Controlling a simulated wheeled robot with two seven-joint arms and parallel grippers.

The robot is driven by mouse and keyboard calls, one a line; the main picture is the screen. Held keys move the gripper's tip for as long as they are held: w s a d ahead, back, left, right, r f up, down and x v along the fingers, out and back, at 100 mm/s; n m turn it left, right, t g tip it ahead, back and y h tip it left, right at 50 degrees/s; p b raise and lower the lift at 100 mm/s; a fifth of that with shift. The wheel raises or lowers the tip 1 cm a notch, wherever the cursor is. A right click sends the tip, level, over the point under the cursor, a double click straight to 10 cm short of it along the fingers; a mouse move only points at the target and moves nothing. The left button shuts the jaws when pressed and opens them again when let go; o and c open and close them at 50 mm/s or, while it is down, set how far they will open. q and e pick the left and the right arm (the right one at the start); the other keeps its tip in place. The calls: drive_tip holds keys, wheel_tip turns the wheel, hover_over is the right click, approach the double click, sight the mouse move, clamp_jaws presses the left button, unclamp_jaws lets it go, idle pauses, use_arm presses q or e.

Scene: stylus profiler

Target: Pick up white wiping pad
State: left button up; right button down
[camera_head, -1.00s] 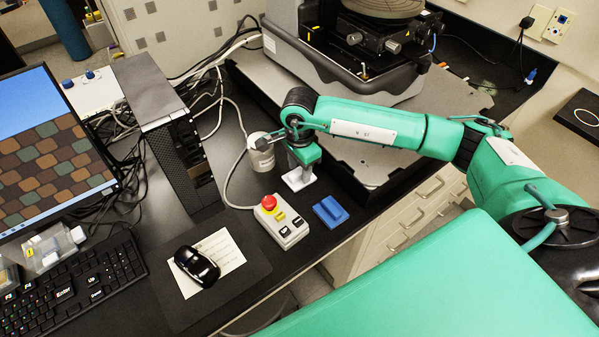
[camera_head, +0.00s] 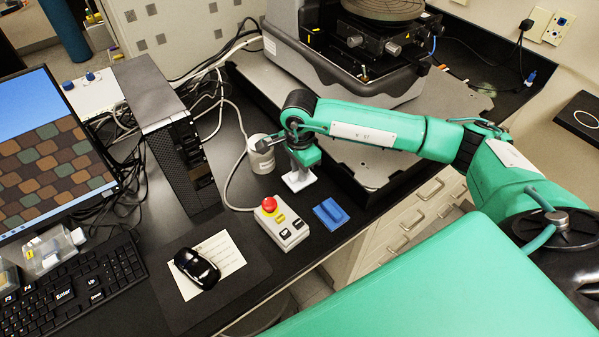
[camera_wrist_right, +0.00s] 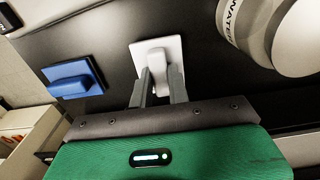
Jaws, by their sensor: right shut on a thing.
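The white wiping pad (camera_head: 299,180) is a flat white square with a raised grip, on the black bench beside the blue pad. It also shows in the right wrist view (camera_wrist_right: 152,48). My right gripper (camera_head: 302,166) points down over it, and its fingers (camera_wrist_right: 161,84) are shut on the pad's raised grip. The pad appears at or very near the bench surface; I cannot tell whether it touches. My left gripper is not in view.
A blue pad (camera_head: 330,213) lies to the right front. A control box with a red button (camera_head: 282,222) stands in front. A white container (camera_head: 261,153) labelled WATER stands close by at the left. The profiler (camera_head: 345,60) stands behind. The bench edge is at the right.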

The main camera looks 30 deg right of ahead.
wheel_tip(320, 180, up, 19)
drive_tip(key=b, duration=0.4)
drive_tip(key=shift+r+b, duration=0.2)
drive_tip(key=shift+b, duration=0.1)
drive_tip(key=shift+s+f, duration=0.1)
